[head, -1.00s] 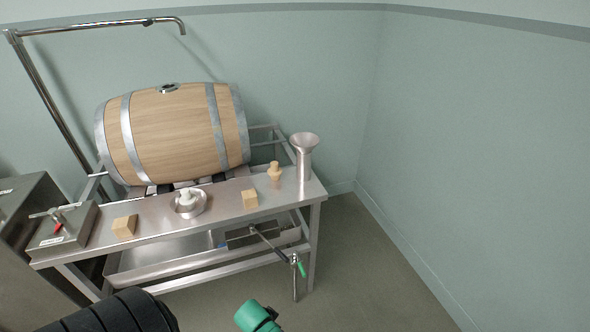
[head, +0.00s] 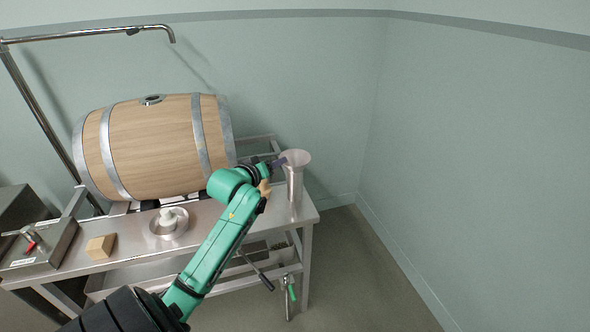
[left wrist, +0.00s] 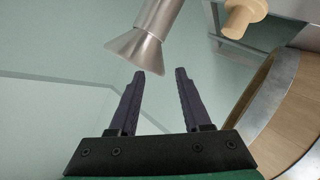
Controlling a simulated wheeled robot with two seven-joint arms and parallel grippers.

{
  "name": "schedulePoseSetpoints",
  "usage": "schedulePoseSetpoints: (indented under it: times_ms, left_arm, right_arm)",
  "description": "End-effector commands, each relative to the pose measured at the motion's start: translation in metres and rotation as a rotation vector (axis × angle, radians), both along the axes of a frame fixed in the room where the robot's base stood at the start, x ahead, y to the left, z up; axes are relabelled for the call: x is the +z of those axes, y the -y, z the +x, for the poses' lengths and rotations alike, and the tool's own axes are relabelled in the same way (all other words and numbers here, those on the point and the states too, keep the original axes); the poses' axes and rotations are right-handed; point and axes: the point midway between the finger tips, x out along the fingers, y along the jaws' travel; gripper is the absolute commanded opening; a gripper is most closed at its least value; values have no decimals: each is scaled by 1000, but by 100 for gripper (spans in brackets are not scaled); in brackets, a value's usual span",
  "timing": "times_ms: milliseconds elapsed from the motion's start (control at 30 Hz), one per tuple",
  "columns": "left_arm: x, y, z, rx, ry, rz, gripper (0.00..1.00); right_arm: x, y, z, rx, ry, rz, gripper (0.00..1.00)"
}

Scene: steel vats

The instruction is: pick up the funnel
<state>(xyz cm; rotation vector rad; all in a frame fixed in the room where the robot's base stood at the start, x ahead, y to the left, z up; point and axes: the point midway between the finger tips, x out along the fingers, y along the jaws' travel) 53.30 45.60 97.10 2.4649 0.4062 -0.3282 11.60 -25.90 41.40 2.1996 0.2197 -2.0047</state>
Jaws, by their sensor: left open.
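The steel funnel (head: 294,180) stands upright at the right end of the steel table, its wide mouth up. My left gripper (head: 281,162) is at the upper left side of the funnel, close to the flared mouth. In the left wrist view the funnel (left wrist: 148,40) appears upside down, just beyond the two dark fingers. My left gripper (left wrist: 155,78) is open there, with nothing held between the fingers. I cannot tell whether a fingertip touches the funnel. My right gripper is not in view.
A wooden barrel (head: 155,147) lies on its side behind the table (head: 130,247). A wooden bung (left wrist: 243,16) is near the funnel, partly hidden by my arm in the head view. A wooden block (head: 101,246) and a steel dish (head: 153,229) sit further left. The right floor is clear.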

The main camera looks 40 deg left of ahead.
Motion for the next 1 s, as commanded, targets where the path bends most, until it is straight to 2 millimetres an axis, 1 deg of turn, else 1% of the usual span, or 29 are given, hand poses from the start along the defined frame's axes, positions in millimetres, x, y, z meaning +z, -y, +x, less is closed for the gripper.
schedulePoseSetpoints:
  times_ms: [167, 267, 333, 433, 600, 633, 667, 700, 733, 767, 1000]
  left_arm:
    - [-5, -4, 22, 1, -2, 2, 48]
    - [-11, -5, 41, 0, -1, 1, 48]
    - [-17, -8, 51, 0, -1, 1, 48]
    - [-21, -9, 58, 0, -2, 2, 48]
    - [-21, -9, 58, -1, -2, 3, 48]
    - [-21, -9, 58, -1, -2, 3, 41]
    - [-21, -9, 58, -1, -2, 3, 29]
    - [-21, -9, 58, -1, -2, 3, 14]
    - [-21, -9, 58, -1, -2, 3, 2]
    - [-21, -9, 58, -1, -2, 3, 0]
    - [-22, -9, 58, -1, -3, 2, 0]
  right_arm:
    - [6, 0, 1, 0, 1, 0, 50]
    - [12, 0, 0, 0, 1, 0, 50]
    - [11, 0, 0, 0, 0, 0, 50]
    - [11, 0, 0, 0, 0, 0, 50]
    - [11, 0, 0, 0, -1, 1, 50]
    - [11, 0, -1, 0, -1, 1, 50]
    - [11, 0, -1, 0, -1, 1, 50]
    - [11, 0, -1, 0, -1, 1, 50]
    - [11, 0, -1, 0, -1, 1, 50]
    - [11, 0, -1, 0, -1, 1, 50]
    - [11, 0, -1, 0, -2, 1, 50]
